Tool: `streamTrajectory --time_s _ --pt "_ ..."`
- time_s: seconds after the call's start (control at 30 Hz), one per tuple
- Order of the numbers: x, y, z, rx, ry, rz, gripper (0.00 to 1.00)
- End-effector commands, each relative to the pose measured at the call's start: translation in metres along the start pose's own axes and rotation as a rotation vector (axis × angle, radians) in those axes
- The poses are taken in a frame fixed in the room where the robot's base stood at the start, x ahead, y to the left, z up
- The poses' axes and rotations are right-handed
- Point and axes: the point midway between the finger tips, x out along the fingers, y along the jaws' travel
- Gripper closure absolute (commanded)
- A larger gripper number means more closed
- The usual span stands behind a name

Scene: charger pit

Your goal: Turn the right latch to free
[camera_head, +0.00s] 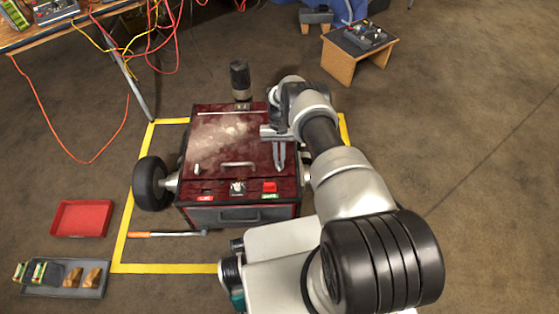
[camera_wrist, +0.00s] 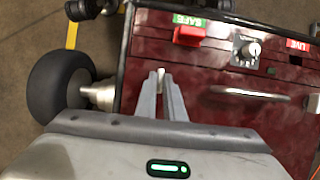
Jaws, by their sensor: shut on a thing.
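The dark red charger box (camera_head: 225,135) stands inside the yellow floor outline, and its lid carries two small pale latches along the front edge. My gripper (camera_head: 279,165) reaches down to the front right of the lid. In the wrist view, my gripper (camera_wrist: 160,82) is shut on the right latch (camera_wrist: 161,72), of which only a small pale tip shows between the fingers. Which way it is turned is mostly hidden. The left latch (camera_head: 197,169) stands free of my gripper; it also shows at the right edge of the wrist view (camera_wrist: 313,103).
A lid handle (camera_head: 238,164) lies between the latches. The front panel has a red switch (camera_head: 270,187) by a green SAFE label and a knob (camera_head: 237,188). Wheels (camera_head: 150,184) flank the box. A red tray (camera_head: 82,218) and a grey parts tray (camera_head: 65,279) lie left.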

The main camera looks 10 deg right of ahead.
Motion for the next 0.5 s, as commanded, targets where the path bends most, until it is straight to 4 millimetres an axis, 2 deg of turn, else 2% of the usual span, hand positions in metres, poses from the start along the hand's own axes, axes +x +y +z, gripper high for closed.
streamTrajectory --time_s 0.47,0.5 --pt "0.0001 0.0 0.0 -0.015 0.0 0.007 1.0" --pt "0.0 0.0 -0.0001 -0.015 0.0 0.007 0.9"
